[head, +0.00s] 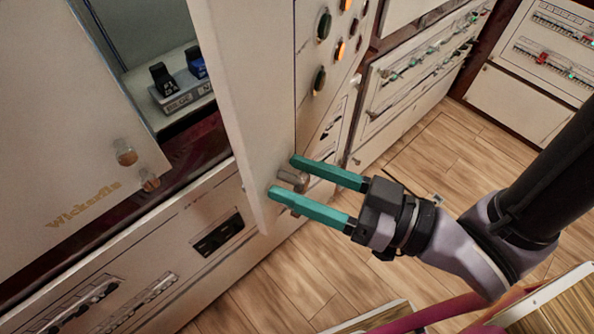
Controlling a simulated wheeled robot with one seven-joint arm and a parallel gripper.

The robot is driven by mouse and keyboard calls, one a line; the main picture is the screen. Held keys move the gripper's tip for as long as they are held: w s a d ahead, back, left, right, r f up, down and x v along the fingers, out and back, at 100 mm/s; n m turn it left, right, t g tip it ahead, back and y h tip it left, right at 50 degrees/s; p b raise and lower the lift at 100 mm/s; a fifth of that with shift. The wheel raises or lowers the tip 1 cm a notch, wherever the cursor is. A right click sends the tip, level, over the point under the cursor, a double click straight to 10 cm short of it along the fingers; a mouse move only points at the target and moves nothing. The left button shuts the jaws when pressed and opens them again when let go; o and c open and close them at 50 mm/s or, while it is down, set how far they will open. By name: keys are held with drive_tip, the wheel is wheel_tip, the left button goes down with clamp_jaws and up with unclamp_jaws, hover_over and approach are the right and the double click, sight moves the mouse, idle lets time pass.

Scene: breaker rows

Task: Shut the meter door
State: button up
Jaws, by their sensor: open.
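A pale cream door panel (246,105) stands swung out from the cabinet front, beside an open compartment (140,35). It appears to be the meter door, though no label on it is readable. I cannot tell whether either finger touches the knob or the panel. The door's hinge side is not clear.
Inside the compartment are a black switch (163,77) and a blue switch (196,62). A cream cover marked Wickerfin (60,190) is at left. A panel with coloured buttons (325,70) stands behind the door. Wooden floor (400,200) is open at right; a box (545,300) is lower right.

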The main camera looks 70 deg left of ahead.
clamp_jaws()
idle(1.3)
